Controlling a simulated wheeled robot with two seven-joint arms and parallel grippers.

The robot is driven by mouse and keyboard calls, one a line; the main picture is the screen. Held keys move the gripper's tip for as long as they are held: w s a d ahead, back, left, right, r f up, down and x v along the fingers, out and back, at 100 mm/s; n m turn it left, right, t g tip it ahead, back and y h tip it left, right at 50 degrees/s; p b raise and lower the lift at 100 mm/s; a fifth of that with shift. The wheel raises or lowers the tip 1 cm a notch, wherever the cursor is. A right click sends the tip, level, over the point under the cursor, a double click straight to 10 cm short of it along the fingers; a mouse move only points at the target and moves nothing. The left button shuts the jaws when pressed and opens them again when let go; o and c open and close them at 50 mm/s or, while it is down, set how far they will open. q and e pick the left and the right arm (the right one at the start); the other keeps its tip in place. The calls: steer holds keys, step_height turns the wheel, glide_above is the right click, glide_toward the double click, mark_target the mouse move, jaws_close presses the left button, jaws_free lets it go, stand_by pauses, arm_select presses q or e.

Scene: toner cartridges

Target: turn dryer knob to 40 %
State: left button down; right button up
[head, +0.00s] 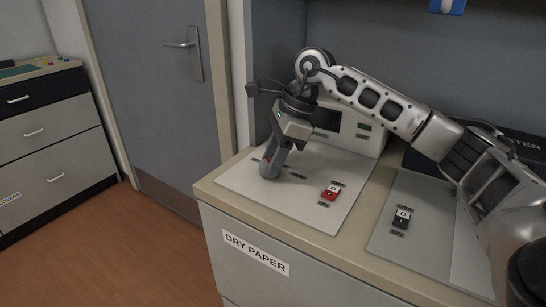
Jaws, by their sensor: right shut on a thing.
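The dryer panel (318,212) is a light plate on top of the cabinet labelled DRY PAPER (256,253). My right gripper (270,172) points down at the left part of this panel. It is shut on the dryer knob, which the fingers hide almost fully. The knob's angle and its scale marks cannot be read. A red and white rocker switch (331,192) sits on the same panel, to the right of the gripper. My left gripper is not in view.
A second panel with a black switch (402,217) lies to the right, under my right arm. A grey door (150,80) and a drawer cabinet (50,135) are at the left.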

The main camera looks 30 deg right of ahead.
steer(key=shift+m, duration=0.3)
steer(key=m+t, duration=0.1)
steer(key=m, duration=0.1)
steer(key=m+t+h, duration=0.1)
steer(key=m, duration=0.2)
steer(key=shift+s+a+m+b, duration=0.15)
steer(key=shift+m+b, duration=0.15)
steer(key=m+h, duration=0.1)
steer(key=m, duration=0.1)
steer(key=m+h, duration=0.1)
steer(key=m, duration=0.2)
steer(key=shift+a+r+t+b, duration=0.1)
steer(key=shift+t+b, duration=0.2)
steer(key=shift+t, duration=0.1)
steer(key=shift+m, duration=0.3)
steer(key=o, duration=1)
steer(key=v, duration=0.5)
steer(key=p+v, duration=0.1)
steer(key=v, duration=1)
steer(key=shift+a, duration=0.3)
